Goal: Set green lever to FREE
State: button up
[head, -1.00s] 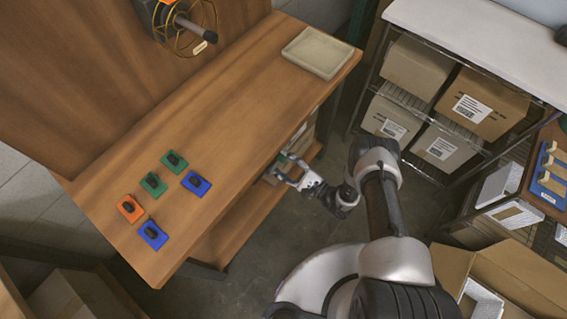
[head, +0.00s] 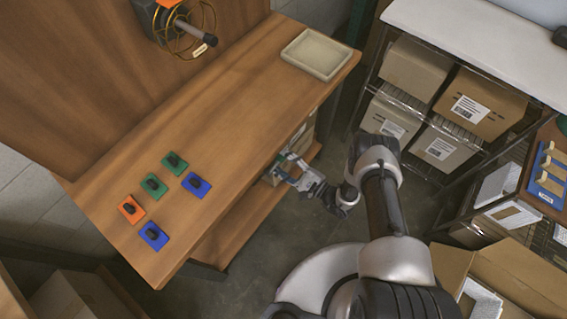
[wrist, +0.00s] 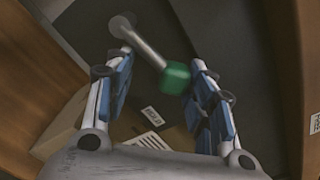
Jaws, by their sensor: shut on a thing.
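The green lever (wrist: 176,77) shows in the wrist view as a grey rod (wrist: 145,45) with a green block at its end. The rod runs from a round grey pivot at upper left down to the block. My gripper (wrist: 160,82) has its blue-padded fingers on either side of the rod and block, shut on the lever. In the head view my gripper (head: 286,167) is low at the front edge of the workbench, by the open shelf space. The lever is too small to make out there.
The workbench (head: 240,100) carries several green, blue and orange plates with black knobs, and a beige tray (head: 318,54). A cardboard box (wrist: 70,125) lies below the lever in the wrist view. A wire rack with boxes (head: 483,104) stands at right.

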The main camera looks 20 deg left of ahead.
jog(key=shift+s+a+r+n+p, duration=0.1)
jog(key=shift+r+n+p, duration=0.1)
jog(key=shift+r+n, duration=0.3)
jog(key=shift+a+r+n+p, duration=0.15)
jog(key=shift+r+n, duration=0.25)
jog(key=shift+n, duration=0.2)
jog(key=shift+s+r+n, duration=0.2)
jog(key=shift+r+n, duration=0.2)
jog(key=shift+n, duration=0.5)
jog(key=o, duration=1.6)
jog(key=shift+s+a+f, duration=0.1)
jog(key=shift+s, duration=0.05)
jog(key=shift+c, duration=0.2)
jog(key=shift+d, duration=0.2)
